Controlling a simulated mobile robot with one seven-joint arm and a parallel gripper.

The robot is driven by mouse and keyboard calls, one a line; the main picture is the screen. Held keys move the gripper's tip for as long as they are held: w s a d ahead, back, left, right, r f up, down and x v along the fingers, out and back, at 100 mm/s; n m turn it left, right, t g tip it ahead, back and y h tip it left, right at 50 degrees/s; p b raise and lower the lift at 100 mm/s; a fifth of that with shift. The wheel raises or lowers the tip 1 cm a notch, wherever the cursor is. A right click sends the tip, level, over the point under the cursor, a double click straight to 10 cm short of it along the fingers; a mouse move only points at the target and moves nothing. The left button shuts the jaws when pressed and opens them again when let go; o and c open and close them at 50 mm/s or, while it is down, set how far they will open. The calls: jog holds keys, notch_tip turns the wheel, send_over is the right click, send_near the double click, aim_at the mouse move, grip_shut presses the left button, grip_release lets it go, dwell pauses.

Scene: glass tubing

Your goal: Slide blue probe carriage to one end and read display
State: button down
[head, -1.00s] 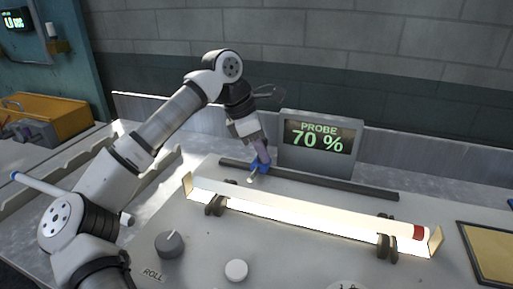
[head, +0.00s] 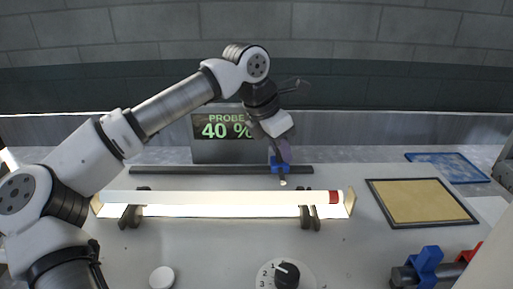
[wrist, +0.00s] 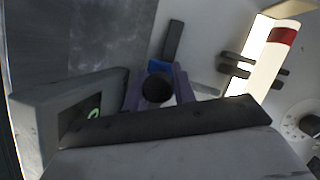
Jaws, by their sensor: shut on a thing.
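The blue probe carriage (head: 279,166) sits on the dark rail (head: 210,170), near the rail's right end in the head view, with a short stretch of rail to its right. My gripper (head: 281,158) points down and is shut on the carriage. In the wrist view, the purple fingers of my gripper (wrist: 160,92) surround the carriage's dark round knob, and a bit of blue carriage (wrist: 160,67) shows beyond. The display (head: 222,126) behind the rail reads "PROBE 40 %"; my arm partly covers its right edge.
A lit white glass tube (head: 220,198) with a red band lies on dark supports in front of the rail. A white knob (head: 162,278) and a numbered dial (head: 286,275) are nearer. A tan framed pad (head: 420,202) and a blue mat (head: 450,166) lie at right.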

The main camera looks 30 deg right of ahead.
jog(key=shift+s+d, duration=0.3)
jog(key=shift+d, duration=0.05)
jog(key=c, duration=1.1)
grip_release()
jog(key=shift+c, duration=0.2)
jog(key=v, duration=1.3)
jog(key=shift+r, duration=0.45)
